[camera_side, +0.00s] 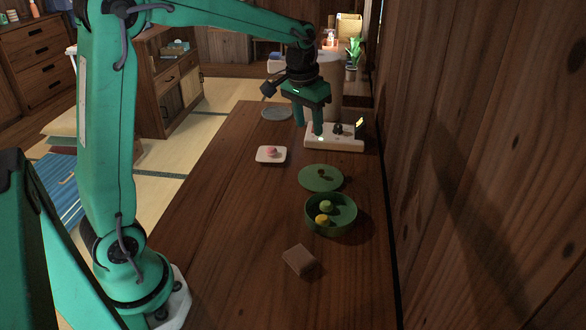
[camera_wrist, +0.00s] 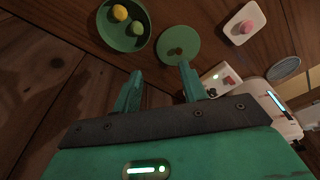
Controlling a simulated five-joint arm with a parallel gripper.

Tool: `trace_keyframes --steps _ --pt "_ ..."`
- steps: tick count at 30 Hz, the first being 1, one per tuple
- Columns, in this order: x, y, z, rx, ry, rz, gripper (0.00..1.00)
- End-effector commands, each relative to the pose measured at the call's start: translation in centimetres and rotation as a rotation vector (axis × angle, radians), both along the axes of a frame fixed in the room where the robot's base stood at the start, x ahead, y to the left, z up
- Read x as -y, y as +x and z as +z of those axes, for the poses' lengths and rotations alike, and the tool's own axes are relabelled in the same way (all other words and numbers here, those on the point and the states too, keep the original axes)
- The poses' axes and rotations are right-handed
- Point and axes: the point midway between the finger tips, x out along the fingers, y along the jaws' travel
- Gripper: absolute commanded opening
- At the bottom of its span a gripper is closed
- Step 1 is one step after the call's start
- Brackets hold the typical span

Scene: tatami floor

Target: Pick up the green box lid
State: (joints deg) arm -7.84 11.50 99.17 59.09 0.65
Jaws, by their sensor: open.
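The green box lid (camera_side: 310,183) is a round flat disc with a small dark knob, lying on the wooden table. It also shows in the wrist view (camera_wrist: 190,36), just beyond my fingertips. The green round box (camera_side: 346,226) stands open beside the lid, with a yellow and a green ball-like piece inside; it is at the upper left in the wrist view (camera_wrist: 105,37). My gripper (camera_side: 308,122) is open and empty, pointing down above the table, farther back than the lid. Its two fingers (camera_wrist: 160,72) are apart in the wrist view, with nothing between them.
A white device (camera_side: 350,143) with dark parts stands beside and behind my fingers. A white dish (camera_side: 262,159) with a pink piece lies left of the lid. A grey disc (camera_side: 276,113) lies farther back, a brown block (camera_side: 299,260) in front. A wooden wall (camera_side: 480,150) borders the right.

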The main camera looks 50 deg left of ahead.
Motion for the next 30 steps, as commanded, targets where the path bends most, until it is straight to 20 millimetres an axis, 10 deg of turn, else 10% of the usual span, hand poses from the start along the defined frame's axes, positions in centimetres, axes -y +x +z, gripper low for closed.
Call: trace_keyframes --steps 16,30 --pt "-4.4 8.1 -9.5 -0.135 -0.022 0.054 0.42" --pt "-5.8 9.9 -13.3 -0.176 -0.031 0.071 0.42"
